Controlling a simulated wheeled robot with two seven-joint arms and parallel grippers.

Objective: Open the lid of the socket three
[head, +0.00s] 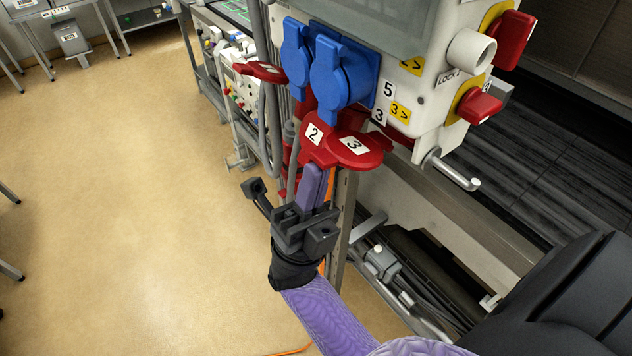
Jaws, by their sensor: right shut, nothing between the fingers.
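The red lid of socket three (352,147), with a white "3" label, shows low on the front of the equipment box. The red lid marked "2" (314,134) is right beside it on the left. The socket openings under these lids are hidden. My right gripper (314,178) comes up from below, with its purple fingers together and nothing held. The fingertips are just below the lids marked "2" and "3"; I cannot tell whether they touch. My left gripper is not in view.
Blue socket covers (341,78) stick out just above the red lids. Red knobs (478,104) and a metal lever (456,172) are on the box's right side. A grey post (342,215) stands right of the fingers. The tan floor (130,200) is open at left.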

